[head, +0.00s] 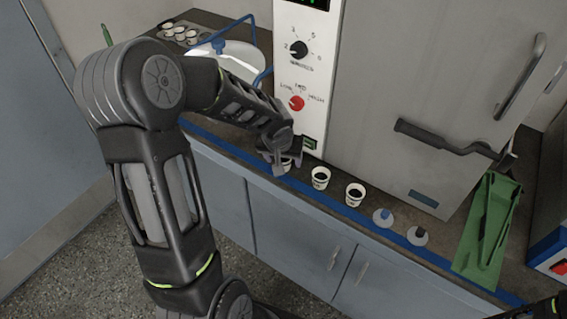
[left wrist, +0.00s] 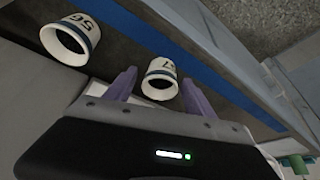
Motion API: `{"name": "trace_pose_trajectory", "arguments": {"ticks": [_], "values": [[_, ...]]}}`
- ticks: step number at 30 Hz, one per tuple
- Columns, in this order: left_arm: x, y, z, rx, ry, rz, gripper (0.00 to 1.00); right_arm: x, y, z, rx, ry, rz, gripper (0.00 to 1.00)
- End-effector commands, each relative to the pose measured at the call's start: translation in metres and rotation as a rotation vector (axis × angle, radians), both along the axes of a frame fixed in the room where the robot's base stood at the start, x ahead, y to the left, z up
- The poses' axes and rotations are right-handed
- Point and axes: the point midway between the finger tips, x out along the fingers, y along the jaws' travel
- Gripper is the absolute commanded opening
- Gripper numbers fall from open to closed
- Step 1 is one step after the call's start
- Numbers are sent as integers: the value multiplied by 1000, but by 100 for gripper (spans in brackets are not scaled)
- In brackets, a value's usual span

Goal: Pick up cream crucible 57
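Cream crucible 57 (left wrist: 160,78) stands upright on the bench in the left wrist view, with a blue band and a dark inside; only part of its number shows. My left gripper (left wrist: 158,92) is open, with one purple-grey finger on each side of it. A small gap shows at the left finger; I cannot tell whether the right one touches. In the head view the left gripper (head: 284,163) is low over the bench edge, and the crucible (head: 287,164) between its fingers is partly hidden.
Crucible 56 (left wrist: 72,38) stands close beside. Two cream crucibles (head: 320,178) (head: 355,194) and two small grey-white items (head: 383,217) (head: 418,236) line the bench front. A green tray (head: 488,225) lies further right. The large grey oven (head: 415,90) rises behind.

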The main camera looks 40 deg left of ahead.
Motion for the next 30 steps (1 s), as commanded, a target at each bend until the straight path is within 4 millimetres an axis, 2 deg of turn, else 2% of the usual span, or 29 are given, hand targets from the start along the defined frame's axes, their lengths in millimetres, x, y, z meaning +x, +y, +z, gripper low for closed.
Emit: {"name": "trace_pose_trajectory", "arguments": {"ticks": [2,22,30], "values": [[0,0,0,0,0,0,56,0,0,0,0,0,0,36],[0,0,0,0,0,0,1,0,0,0,0,0,0,36],[0,0,1,0,-1,0,0,0,0,0,0,0,0,36]]}}
